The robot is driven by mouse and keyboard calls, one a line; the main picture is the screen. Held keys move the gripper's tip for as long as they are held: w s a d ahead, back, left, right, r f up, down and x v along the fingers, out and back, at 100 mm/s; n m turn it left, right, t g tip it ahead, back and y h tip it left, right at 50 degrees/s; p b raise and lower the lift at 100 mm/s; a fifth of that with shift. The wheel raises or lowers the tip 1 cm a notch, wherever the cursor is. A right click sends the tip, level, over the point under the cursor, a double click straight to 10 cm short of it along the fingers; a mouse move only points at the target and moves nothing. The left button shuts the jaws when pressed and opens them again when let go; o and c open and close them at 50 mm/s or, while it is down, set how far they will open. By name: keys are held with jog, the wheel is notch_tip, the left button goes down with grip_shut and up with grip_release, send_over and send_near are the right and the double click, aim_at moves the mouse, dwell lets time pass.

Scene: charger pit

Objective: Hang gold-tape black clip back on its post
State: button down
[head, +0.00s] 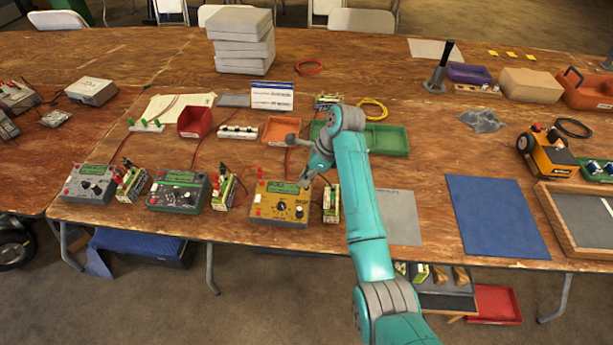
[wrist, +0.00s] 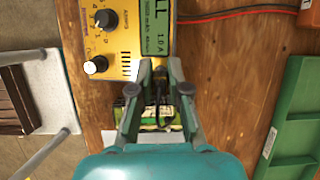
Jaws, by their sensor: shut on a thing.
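My gripper (head: 309,181) is over the right edge of the yellow charger (head: 270,208). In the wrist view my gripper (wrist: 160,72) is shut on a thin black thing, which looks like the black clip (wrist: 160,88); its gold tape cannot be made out. A dark lead seems to hang by it. The yellow charger also shows in the wrist view (wrist: 123,62), with its display and knobs. A battery pack (head: 331,203) stands just right of the charger; it shows below the fingers in the wrist view (wrist: 148,114), partly hidden. I cannot make out the clip's post.
A grey-green charger (head: 178,192) and a grey charger (head: 90,184) stand to the left, with battery packs (head: 222,192) beside them. A green tray (head: 387,139) and an orange tray (head: 281,130) lie behind. A grey mat (head: 402,218) and a blue mat (head: 495,216) lie clear at right.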

jog(key=c, duration=1.1)
grip_release()
jog(key=shift+o, duration=0.2)
jog(key=shift+o, duration=1)
jog(key=shift+r, duration=3.75)
